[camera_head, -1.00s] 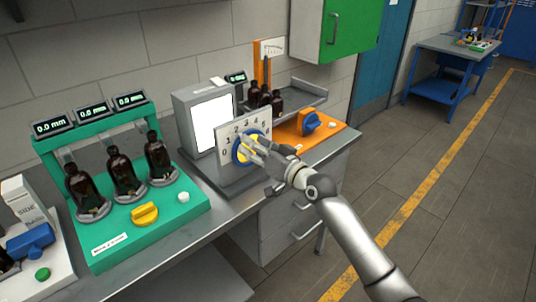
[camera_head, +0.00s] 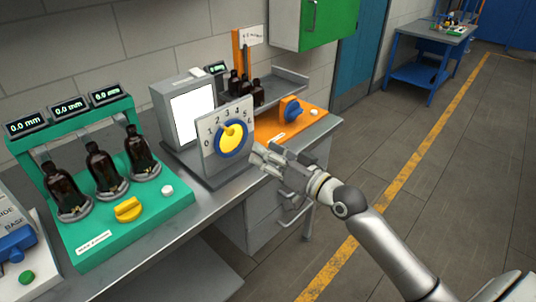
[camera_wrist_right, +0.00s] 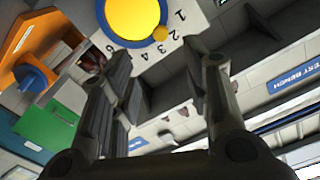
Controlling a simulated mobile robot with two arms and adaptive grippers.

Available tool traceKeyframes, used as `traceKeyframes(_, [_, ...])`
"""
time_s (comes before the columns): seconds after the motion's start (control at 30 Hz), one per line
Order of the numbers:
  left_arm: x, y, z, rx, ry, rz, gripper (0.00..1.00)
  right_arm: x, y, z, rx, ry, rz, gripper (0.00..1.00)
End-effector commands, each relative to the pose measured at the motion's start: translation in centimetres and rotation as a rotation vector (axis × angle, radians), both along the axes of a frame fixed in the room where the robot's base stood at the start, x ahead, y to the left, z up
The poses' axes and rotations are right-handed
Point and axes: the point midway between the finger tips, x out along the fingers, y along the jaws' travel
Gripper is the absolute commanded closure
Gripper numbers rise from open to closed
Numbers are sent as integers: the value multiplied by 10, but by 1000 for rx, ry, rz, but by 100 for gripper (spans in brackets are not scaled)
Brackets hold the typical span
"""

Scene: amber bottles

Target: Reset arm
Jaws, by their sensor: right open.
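My right gripper (camera_head: 268,163) is open and empty in the head view, in front of and to the right of the dial panel, apart from it. In the right wrist view its two fingers (camera_wrist_right: 165,85) stand apart with nothing between them. The numbered dial panel (camera_head: 211,158) carries a yellow knob (camera_head: 231,137) with a blue ring, its pointer toward the upper numbers. The yellow knob also shows in the right wrist view (camera_wrist_right: 133,18), beyond the fingertips. My left gripper is not in view.
A green stand (camera_head: 95,247) holds 3 amber bottles (camera_head: 105,168) and a yellow knob (camera_head: 128,209). An orange station (camera_head: 305,122) with a blue knob (camera_head: 291,108) and more amber bottles (camera_head: 245,90) stands behind the panel. The floor (camera_head: 420,190) at right is open.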

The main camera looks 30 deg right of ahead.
Motion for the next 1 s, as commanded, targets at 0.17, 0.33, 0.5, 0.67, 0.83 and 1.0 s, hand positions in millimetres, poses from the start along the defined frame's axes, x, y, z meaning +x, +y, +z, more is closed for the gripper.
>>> traceKeyframes(0.17, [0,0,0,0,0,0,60,0,0,0,0,0,0,57])
traceKeyframes(0.33, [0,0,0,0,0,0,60,0,0,-1,0,1,0,57])
traceKeyframes(0.5, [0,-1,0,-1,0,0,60,7,-10,-36,-17,56,-37,57])
traceKeyframes(0.67, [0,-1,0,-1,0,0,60,10,-35,-137,-76,208,-124,57])
traceKeyframes(0.83, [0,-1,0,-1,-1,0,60,-16,-54,-265,-176,406,-191,57])
traceKeyframes(1.0, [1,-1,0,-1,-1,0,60,-72,-57,-383,-289,602,-207,57])
